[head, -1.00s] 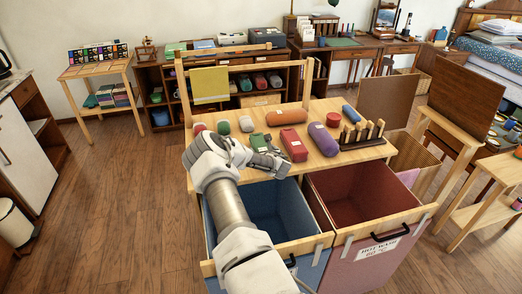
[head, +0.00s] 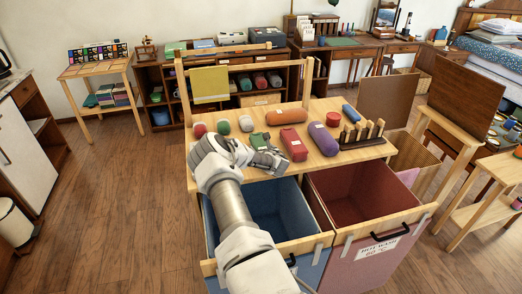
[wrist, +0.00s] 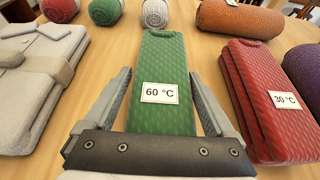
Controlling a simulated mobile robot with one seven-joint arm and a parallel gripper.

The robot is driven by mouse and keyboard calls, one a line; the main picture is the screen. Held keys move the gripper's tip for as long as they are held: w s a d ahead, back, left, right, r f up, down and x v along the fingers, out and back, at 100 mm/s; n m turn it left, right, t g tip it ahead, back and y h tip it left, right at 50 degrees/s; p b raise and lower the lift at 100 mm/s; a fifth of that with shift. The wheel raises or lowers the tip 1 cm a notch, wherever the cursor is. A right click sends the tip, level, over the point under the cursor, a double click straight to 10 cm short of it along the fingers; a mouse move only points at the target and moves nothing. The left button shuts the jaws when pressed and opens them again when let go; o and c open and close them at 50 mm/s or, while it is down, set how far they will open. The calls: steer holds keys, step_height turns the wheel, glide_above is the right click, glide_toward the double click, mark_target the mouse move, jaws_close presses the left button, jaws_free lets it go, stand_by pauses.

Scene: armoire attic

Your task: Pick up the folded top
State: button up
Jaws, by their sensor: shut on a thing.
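The green folded top (wrist: 165,60), with a white "60 °C" label, lies on the wooden table in the wrist view. In the head view its far part (head: 259,142) shows beyond my gripper (head: 268,158). In the wrist view my gripper (wrist: 158,78) has one finger along each side of the green top and is shut on it, low at the tabletop. The top looks flat; I cannot see a gap under it.
A red folded piece (wrist: 270,100) marked "30 °C" lies close on the right, a grey folded garment (wrist: 38,80) on the left. Several rolls lie behind, including an orange one (wrist: 240,18). Blue (head: 270,210) and red (head: 350,190) bins stand in front.

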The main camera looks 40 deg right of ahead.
mark_target(262, 146)
steer(key=shift+r, duration=0.15)
steer(key=shift+r, duration=0.4)
step_height(262, 146, up, 3)
steer(key=s+d+r+b, duration=0.1)
steer(key=s+d+r, duration=0.5)
steer(key=s, duration=0.4)
steer(key=shift+d+r, duration=0.15)
steer(key=shift+r, duration=0.35)
